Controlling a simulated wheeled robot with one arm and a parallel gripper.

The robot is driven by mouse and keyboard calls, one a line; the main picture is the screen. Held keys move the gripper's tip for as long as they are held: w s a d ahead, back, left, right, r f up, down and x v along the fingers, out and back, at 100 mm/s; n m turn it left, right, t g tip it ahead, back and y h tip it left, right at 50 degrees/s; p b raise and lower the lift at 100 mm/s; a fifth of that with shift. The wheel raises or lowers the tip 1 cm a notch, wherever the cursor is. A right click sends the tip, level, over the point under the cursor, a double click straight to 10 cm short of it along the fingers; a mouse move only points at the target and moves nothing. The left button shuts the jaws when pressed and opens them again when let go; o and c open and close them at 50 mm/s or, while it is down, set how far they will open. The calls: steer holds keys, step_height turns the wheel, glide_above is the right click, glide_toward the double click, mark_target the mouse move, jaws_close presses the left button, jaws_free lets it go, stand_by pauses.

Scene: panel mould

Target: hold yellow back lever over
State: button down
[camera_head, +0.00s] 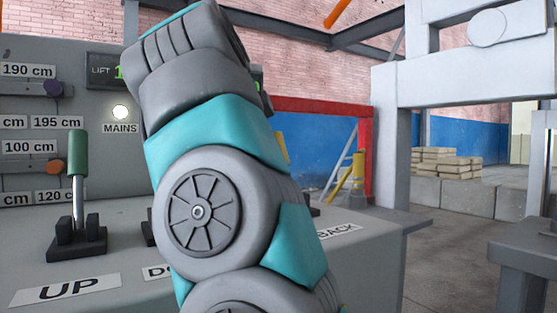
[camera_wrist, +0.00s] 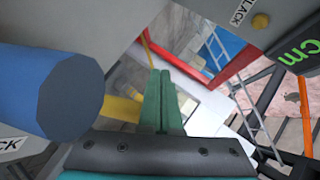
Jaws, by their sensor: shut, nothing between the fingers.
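My gripper (camera_wrist: 163,76) shows in the wrist view as two green fingers, pressed together and empty. In the head view my arm hides it. A yellow piece (camera_head: 281,147) shows just right of my arm in the head view; I cannot tell whether it is the yellow back lever's grip. A label reading BACK (camera_head: 337,231) lies on the sloping panel, partly covered by my arm. In the wrist view a yellow shape (camera_wrist: 121,108) lies left of the fingers; whether it is the lever or background is unclear. I see no clear contact between fingers and lever.
A large blue cylindrical grip (camera_wrist: 71,95) is close on the left in the wrist view. A green-handled lever (camera_head: 77,160) stands upright behind the UP label (camera_head: 66,289). The lit MAINS lamp (camera_head: 120,112) is on the upright panel. A grey frame (camera_head: 390,130) stands to the right.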

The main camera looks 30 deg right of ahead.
mark_target(278, 129)
steer(key=shift+s+r, duration=0.25)
steer(key=shift+s, duration=0.25)
steer(key=shift+s+r, duration=0.2)
steer(key=shift+s, duration=0.25)
steer(key=shift+s+d+p, duration=0.1)
steer(key=shift+s+p, duration=0.05)
steer(key=shift+p, duration=0.15)
steer(key=shift+s+r, duration=0.15)
steer(key=shift+s, duration=0.05)
steer(key=shift+s+r, duration=0.2)
steer(key=shift+s, duration=0.5)
